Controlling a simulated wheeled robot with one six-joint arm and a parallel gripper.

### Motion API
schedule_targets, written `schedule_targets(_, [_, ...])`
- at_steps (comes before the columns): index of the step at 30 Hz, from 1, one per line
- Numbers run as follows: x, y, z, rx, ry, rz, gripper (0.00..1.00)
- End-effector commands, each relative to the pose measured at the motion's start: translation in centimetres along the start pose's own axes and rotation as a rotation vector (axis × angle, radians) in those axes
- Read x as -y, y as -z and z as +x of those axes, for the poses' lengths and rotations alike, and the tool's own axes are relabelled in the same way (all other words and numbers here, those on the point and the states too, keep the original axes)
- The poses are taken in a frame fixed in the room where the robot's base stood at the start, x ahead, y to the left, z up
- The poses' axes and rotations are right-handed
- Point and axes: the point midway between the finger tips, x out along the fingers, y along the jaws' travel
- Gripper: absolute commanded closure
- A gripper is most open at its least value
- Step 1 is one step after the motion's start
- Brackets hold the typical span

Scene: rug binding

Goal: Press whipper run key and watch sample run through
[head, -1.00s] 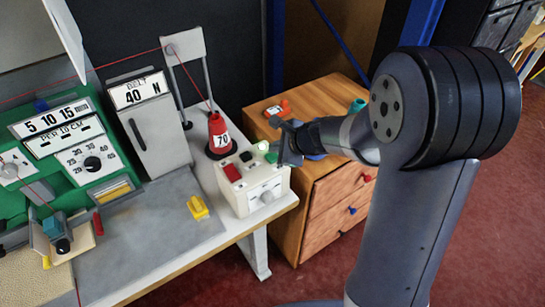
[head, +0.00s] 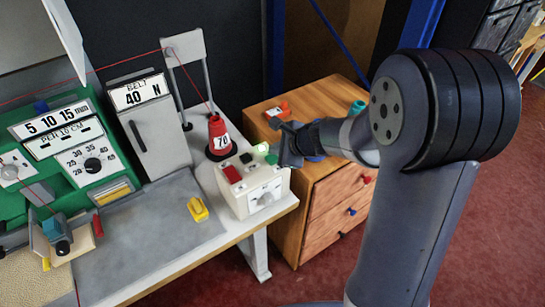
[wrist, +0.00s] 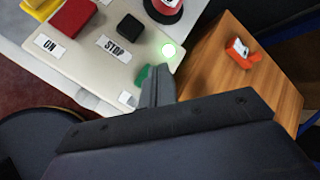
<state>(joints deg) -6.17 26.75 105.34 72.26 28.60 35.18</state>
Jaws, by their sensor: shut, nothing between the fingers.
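A cream control box (head: 236,203) stands at the table's right end. The wrist view shows its red key (wrist: 72,20) by an ON label, a black key (wrist: 129,27) by a STOP label, and a green key (wrist: 144,74) partly hidden by my fingers. A lamp (wrist: 169,50) beside it glows green. My gripper (wrist: 156,82) is shut and empty, its tips at the green key; I cannot tell whether they touch. In the head view my gripper (head: 281,150) is at the box's right. A beige textured sample (head: 22,280) lies at lower left, by the green machine (head: 75,178).
A red cone marked 70 (head: 219,136) stands behind the box, its thread running up to a grey stand. A wooden drawer cabinet (head: 318,190) is to the right, with an orange item (head: 280,108) on top. A yellow block (head: 197,209) lies on the grey plate.

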Motion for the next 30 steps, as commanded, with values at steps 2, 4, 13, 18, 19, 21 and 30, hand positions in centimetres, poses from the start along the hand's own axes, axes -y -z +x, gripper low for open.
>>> schedule_targets(2, [0.00, 0.00, 0.00, 0.000, 0.000, 0.000, 1.00])
schedule_targets(4, [0.00, 0.00, 0.00, 0.000, 0.000, 0.000, 1.00])
schedule_targets(13, [0.00, 0.00, 0.00, 0.000, 0.000, 0.000, 1.00])
schedule_targets(18, [0.00, 0.00, 0.00, 0.000, 0.000, 0.000, 1.00])
schedule_targets(19, [0.00, 0.00, 0.00, 0.000, 0.000, 0.000, 1.00])
schedule_targets(21, [-0.03, 0.03, 0.04, 0.000, 0.000, 0.000, 1.00])
schedule_targets(30, [-0.47, 0.47, 0.64, 0.000, 0.000, 0.000, 1.00])
